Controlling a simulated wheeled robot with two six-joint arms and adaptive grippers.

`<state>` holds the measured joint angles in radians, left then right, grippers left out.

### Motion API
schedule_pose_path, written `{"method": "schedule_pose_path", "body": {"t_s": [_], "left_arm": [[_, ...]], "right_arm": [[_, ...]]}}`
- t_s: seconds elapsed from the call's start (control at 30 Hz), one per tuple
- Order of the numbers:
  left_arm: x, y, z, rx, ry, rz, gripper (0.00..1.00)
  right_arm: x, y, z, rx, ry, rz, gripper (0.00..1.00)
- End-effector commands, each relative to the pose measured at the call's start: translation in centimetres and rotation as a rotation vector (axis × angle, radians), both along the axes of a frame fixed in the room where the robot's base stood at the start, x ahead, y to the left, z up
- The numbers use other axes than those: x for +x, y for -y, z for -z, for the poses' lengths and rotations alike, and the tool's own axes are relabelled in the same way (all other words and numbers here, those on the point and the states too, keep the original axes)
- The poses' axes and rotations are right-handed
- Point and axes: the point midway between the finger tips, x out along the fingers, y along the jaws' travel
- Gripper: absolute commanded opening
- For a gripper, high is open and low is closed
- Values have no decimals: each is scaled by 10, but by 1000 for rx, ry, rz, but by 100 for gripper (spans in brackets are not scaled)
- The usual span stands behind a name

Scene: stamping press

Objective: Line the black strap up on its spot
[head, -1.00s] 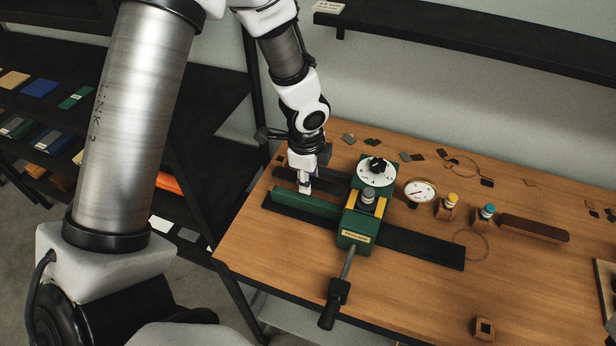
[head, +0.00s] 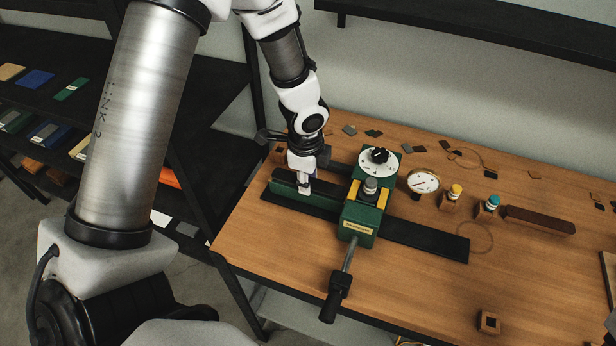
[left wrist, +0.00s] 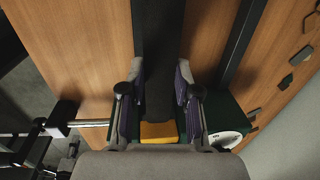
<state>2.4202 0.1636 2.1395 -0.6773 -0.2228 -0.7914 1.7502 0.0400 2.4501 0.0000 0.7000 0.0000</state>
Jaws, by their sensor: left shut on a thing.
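The black strap (left wrist: 158,50) runs lengthwise between the two purple-padded fingers of my left gripper (left wrist: 160,105) in the left wrist view. In the head view, my left gripper (head: 304,187) points down over the left part of the green press (head: 360,222) and is shut on the strap (head: 286,186). A yellow block (left wrist: 158,131) shows at the strap's near end. The fingers partly hide the strap, and I cannot tell whether it touches the bed.
A long black base strip (head: 430,240) runs under the press. A crank handle (head: 336,295) sticks out in front. The dial (head: 379,162), gauge (head: 423,182), two capped blocks and a brown bar (head: 538,220) stand around the press. The front right tabletop is mostly clear.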

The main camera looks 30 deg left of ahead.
Motion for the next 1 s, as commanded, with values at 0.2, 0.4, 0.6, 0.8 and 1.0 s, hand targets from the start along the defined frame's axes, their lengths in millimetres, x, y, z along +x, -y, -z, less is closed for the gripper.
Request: {"method": "schedule_pose_path", "body": {"t_s": [0.2,0.4,0.6,0.8,1.0], "left_arm": [[1,0,-1,0,-1,0,7],[1,-1,0,0,0,0,7],[1,-1,3,0,0,0,7],[1,0,9,0,0,-1,7],[1,-1,14,0,0,-1,7]], "right_arm": [[0,0,-3,0,0,0,40],[0,0,-2,0,0,0,40],[0,0,0,0,0,0,40],[0,0,5,0,0,0,40],[0,0,9,0,0,0,40]]}}
